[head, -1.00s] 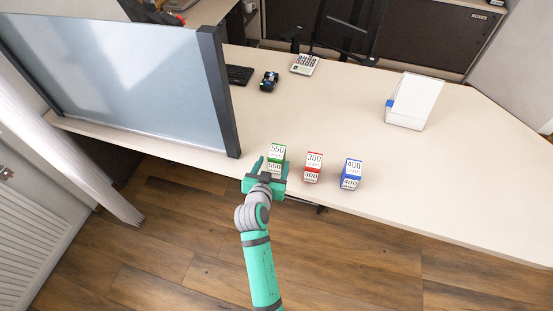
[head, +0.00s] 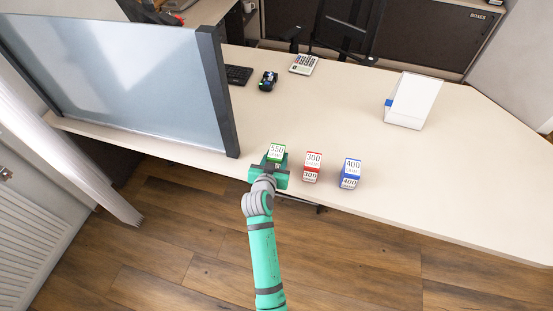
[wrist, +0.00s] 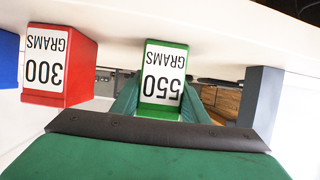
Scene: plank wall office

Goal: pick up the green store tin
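The green store tin (head: 277,152) stands upright near the front edge of the desk, with a white 550 label on top. It also shows in the wrist view (wrist: 163,78), where its label reads 550 GRAMS upside down. My gripper (head: 275,160) is at the tin from the near side. In the wrist view its fingers (wrist: 164,98) lie close against both sides of the tin, with no clear gap. The tin's lower front is hidden by my gripper in the head view. I see no clear lift off the desk.
A red 300 tin (head: 312,168) stands just right of the green one, and a blue 400 tin (head: 350,174) further right. A grey screen panel (head: 130,85) rises close on the left.

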